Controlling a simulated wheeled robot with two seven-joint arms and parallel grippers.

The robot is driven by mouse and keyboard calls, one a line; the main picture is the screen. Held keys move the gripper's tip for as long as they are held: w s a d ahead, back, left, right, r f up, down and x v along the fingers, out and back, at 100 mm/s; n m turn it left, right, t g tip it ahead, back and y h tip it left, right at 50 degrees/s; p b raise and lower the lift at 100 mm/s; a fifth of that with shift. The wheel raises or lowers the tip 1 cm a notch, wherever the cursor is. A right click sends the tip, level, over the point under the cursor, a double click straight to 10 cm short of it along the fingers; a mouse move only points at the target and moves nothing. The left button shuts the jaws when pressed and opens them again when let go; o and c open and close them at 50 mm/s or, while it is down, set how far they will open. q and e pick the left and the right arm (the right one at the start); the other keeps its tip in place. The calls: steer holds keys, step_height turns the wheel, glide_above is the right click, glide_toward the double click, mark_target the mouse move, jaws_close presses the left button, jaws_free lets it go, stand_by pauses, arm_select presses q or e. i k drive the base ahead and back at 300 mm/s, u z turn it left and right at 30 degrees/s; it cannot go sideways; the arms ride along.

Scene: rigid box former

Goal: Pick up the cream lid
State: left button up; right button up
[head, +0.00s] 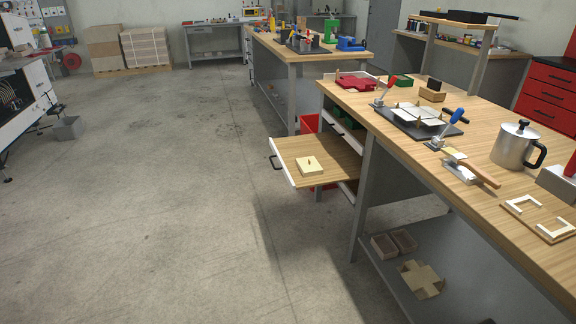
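A small cream square piece (309,166), which looks like the cream lid, lies flat in the pulled-out drawer (331,150) on the left side of the near workbench. A small mark or knob shows at its middle, too small to make out. Nothing covers it. Neither of my grippers is in view.
The near workbench (395,122) carries a dark plate with white panels (418,115), clamps with blue and red handles, a steel pot (516,146) and a board with white corner pieces (540,216). The lower shelf holds a cardboard blank (421,279). The floor (170,200) left of the drawer is clear.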

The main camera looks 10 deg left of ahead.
mark_target(308, 167)
steer(key=u, duration=0.8)
steer(key=i, duration=0.95)
steer(key=u, duration=0.45)
steer(key=i, duration=1.1)
steer(key=z, duration=0.6)
